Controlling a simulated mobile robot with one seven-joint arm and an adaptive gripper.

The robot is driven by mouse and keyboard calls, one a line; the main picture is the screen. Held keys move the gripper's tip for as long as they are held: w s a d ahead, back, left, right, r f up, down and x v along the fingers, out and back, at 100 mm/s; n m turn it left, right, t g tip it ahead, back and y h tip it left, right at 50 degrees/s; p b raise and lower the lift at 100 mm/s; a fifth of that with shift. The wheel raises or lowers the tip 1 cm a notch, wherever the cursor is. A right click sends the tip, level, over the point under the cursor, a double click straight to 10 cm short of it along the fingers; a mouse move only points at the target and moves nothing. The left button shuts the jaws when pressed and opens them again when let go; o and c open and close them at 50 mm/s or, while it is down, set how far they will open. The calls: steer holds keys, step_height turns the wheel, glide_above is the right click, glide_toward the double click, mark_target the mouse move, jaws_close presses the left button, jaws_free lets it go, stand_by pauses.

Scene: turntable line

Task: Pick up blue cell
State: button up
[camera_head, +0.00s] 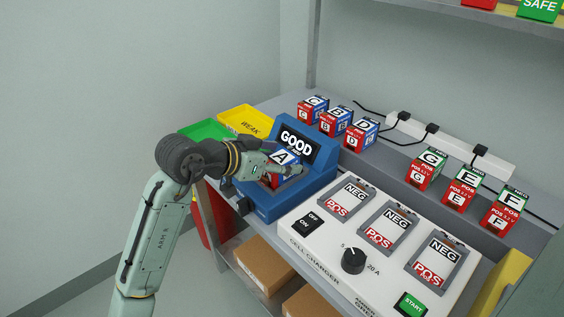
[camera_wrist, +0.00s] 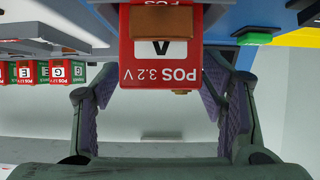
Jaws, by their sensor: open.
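The blue-and-red cell A (camera_head: 281,156) sits in the blue tester (camera_head: 319,181), whose screen reads GOOD. My gripper (camera_head: 284,170) is at the tester, by the front of cell A, and hides part of it. In the wrist view the red end of cell A (camera_wrist: 160,62) appears upside down, marked POS 3.2 V. My open fingers (camera_wrist: 158,92) stand to either side of it, with a gap visible at the left; contact at the right is unclear. Blue-and-red cells C (camera_head: 313,109), B (camera_head: 336,121) and D (camera_head: 361,134) stand in a row behind the tester.
Green-and-red cells G (camera_head: 426,168), E (camera_head: 461,187) and F (camera_head: 505,208) stand at the right. A white cell charger (camera_head: 330,245) with empty NEG/POS bays lies in front. A yellow WEAK bin (camera_head: 245,121) and green bin (camera_head: 205,130) are at the left. A power strip (camera_head: 450,142) runs behind.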

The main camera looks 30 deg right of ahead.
steer(key=shift+d+f, duration=0.3)
steer(key=shift+d, duration=0.1)
steer(key=shift+r, duration=0.1)
jaws_close()
stand_by(0.5)
